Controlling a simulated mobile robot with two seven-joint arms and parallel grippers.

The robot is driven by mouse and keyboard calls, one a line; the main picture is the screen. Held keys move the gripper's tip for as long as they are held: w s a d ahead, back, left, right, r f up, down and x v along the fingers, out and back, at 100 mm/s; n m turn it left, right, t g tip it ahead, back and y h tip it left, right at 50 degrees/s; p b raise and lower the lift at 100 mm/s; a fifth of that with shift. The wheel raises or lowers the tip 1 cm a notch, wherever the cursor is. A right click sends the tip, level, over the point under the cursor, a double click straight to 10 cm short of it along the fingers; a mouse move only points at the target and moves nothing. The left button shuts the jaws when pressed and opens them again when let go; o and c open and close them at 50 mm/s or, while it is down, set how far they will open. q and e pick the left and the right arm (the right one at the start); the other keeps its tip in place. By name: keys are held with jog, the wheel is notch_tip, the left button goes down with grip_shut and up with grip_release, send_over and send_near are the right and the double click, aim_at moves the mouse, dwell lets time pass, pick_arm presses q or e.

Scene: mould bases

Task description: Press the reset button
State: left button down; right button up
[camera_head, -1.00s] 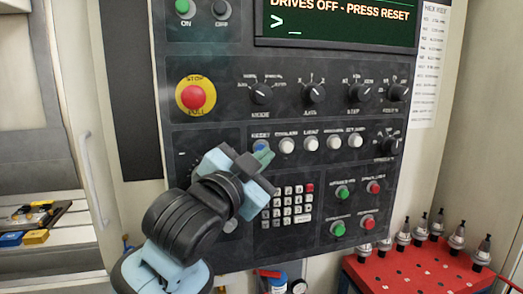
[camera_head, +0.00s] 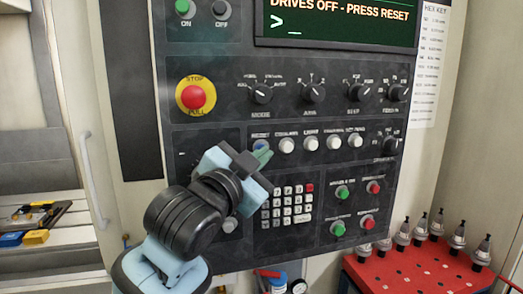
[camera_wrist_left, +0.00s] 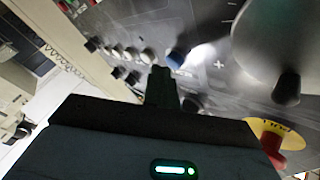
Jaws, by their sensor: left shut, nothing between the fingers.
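The reset button (camera_head: 261,145) is a blue button under a "RESET" label, at the left end of a row of buttons on the dark control panel (camera_head: 215,60). In the head view only its upper part shows above my left gripper (camera_head: 263,155). The left gripper is shut and empty, its fingertips just below and in front of the button; I cannot tell whether they touch it. In the left wrist view the blue button (camera_wrist_left: 178,57) shows beyond the fingertips (camera_wrist_left: 161,72), a little to their right, with a gap in the picture. The screen (camera_head: 340,18) reads "DRIVES OFF - PRESS RESET". My right gripper is not in view.
White buttons (camera_head: 287,145) continue the row to the right. A red stop button (camera_head: 194,96) on a yellow ring sits at upper left, with knobs (camera_head: 261,93) beside it. A keypad (camera_head: 287,204) lies below. A red rack (camera_head: 420,270) with tool holders stands at lower right.

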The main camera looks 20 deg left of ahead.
pick_arm(q)
jog(key=shift+w+a, duration=0.25)
jog(key=shift+w, duration=0.1)
dwell(0.5)
jog(key=shift+s+d, duration=0.1)
dwell(0.3)
jog(key=shift+s+d, duration=0.4)
jog(key=shift+s, duration=0.2)
jog(key=s+d, duration=0.1)
jog(key=s, duration=0.1)
jog(key=s+d, duration=0.1)
jog(key=s, duration=0.1)
jog(key=shift+d, duration=0.4)
dwell(0.5)
